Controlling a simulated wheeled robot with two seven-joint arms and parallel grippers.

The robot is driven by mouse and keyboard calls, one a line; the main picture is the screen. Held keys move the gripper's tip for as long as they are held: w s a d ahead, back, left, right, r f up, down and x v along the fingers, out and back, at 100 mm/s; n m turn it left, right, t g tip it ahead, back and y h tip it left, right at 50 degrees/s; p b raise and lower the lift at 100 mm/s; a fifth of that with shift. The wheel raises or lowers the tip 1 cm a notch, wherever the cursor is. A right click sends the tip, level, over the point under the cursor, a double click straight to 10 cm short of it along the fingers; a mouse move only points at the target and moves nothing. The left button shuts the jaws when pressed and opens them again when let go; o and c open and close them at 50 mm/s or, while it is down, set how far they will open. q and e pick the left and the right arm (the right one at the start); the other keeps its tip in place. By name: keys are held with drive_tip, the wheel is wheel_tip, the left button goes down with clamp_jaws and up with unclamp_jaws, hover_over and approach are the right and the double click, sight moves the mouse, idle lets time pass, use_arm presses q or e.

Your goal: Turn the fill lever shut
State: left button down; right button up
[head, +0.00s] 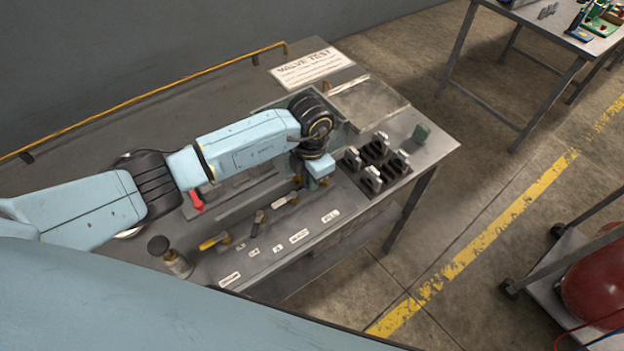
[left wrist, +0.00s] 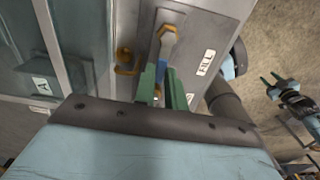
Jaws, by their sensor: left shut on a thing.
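The fill lever (left wrist: 162,73) shows in the left wrist view as a narrow blue handle with a brass pivot at its upper end. It lies beside the FILL label (left wrist: 206,63), which also shows on the panel in the head view (head: 330,216). My left gripper (left wrist: 162,80) has its green fingers on both sides of the handle, shut on it. In the head view my left gripper (head: 320,181) reaches down at the right end of the lever row and mostly hides the fill lever. My right gripper (left wrist: 271,77) shows at the right of the left wrist view, fingers apart, empty.
Other levers stand along the panel: a yellow one (head: 213,241), a dark one (head: 258,222) and a pale one (head: 286,199). A red lever (head: 196,200) is behind them.

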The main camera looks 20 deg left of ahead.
use_arm(q)
drive_tip(key=c, duration=1.5)
unclamp_jaws()
drive_tip(key=shift+o, duration=0.2)
drive_tip(key=shift+r, duration=0.15)
wheel_tip(320, 180, up, 8)
drive_tip(key=p, duration=0.6)
